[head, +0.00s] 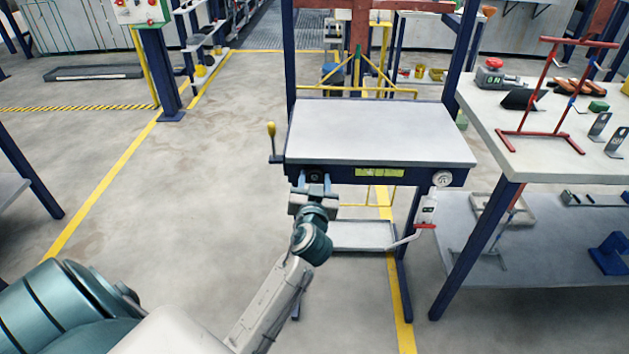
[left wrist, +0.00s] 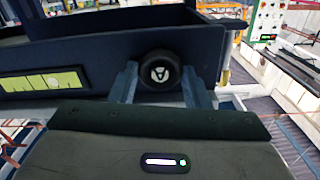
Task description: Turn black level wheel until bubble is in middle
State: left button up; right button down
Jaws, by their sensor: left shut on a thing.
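The black level wheel (head: 315,176) is on the front left of the table's dark blue apron. In the left wrist view the wheel (left wrist: 160,71) shows a white mark on its face. My left gripper (head: 313,184) comes from below and its two fingers lie on either side of the wheel, shut on it; the fingers (left wrist: 161,88) also show in the left wrist view. The yellow-green level vial (head: 380,173) is on the apron, right of the wheel. It is at the left in the left wrist view (left wrist: 42,81); a mark shows near its middle, but the bubble is unclear. My right gripper is out of view.
The light grey tabletop (head: 380,132) is bare. A cluttered bench (head: 545,160) is close on the right; the left floor is clear.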

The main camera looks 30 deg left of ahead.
pick_arm(q)
jog(key=shift+m, duration=0.4)
jog(key=m+p, duration=0.2)
jog(key=m, duration=0.3)
jog(key=shift+r+m, duration=0.1)
jog(key=shift+m, duration=0.2)
jog(key=m+p, duration=0.3)
jog(key=m, duration=0.3)
jog(key=shift+m, duration=0.3)
jog(key=shift+f+m+p, duration=0.2)
jog(key=shift+m+p, duration=0.45)
jog(key=shift+m, duration=0.25)
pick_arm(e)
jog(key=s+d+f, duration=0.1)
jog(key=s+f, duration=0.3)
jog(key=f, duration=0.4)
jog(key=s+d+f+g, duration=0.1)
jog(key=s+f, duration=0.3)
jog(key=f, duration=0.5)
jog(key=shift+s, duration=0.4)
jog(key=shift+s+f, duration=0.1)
